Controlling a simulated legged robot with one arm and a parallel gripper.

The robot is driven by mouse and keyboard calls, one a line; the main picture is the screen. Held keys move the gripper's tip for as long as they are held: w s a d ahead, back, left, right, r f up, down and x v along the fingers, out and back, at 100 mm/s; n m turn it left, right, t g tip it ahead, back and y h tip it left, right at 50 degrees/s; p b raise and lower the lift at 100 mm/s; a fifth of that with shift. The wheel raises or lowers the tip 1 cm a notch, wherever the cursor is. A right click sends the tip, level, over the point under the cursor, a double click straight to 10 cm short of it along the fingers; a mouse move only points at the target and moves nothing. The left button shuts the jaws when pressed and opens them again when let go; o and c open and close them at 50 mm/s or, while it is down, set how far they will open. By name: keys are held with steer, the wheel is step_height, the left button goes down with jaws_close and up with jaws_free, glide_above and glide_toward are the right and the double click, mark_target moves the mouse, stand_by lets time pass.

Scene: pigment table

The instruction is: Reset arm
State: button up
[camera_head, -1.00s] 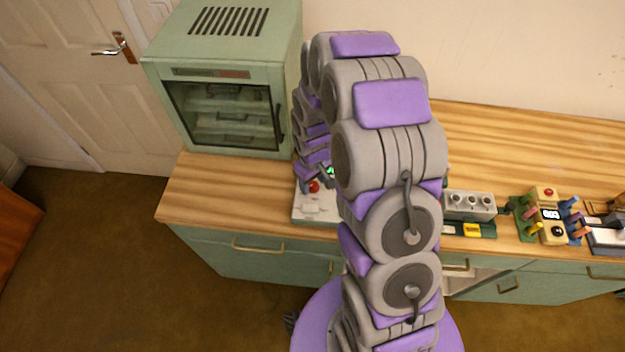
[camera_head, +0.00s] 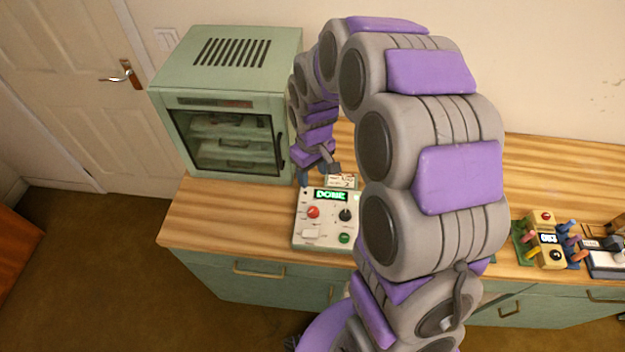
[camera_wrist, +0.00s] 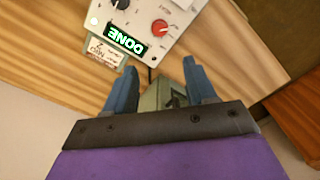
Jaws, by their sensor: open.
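My gripper (camera_wrist: 160,90) is open in the wrist view, with its two blue fingers apart and nothing between them touching either one. In the head view my gripper (camera_head: 318,176) shows small behind the control box, at the end of my arched grey and purple arm. The white control box (camera_head: 323,228) stands on the wooden counter and its green display reads DONE. It has a red knob, a black knob and a green button. The box (camera_wrist: 150,15) also shows upside down at the top of the wrist view, beyond the fingertips.
A green cabinet oven (camera_head: 225,130) with a glass door stands left of my gripper. A small label card (camera_head: 341,181) is behind the control box. A yellow device (camera_head: 547,240) with coloured pegs sits at the right. Bare counter (camera_head: 215,215) lies at the front left.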

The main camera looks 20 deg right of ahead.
steer(key=shift+r, duration=0.35)
steer(key=s+r+m+g+b, duration=0.1)
steer(key=s+r, duration=0.3)
steer(key=s, duration=1)
steer(key=s+r+m+b, duration=0.1)
steer(key=s+r+m, duration=0.2)
steer(key=s, duration=1.2)
steer(key=shift+s+a+r+m+g, duration=0.25)
steer(key=shift+a+r+m+g, duration=0.05)
steer(key=shift+r+g, duration=0.15)
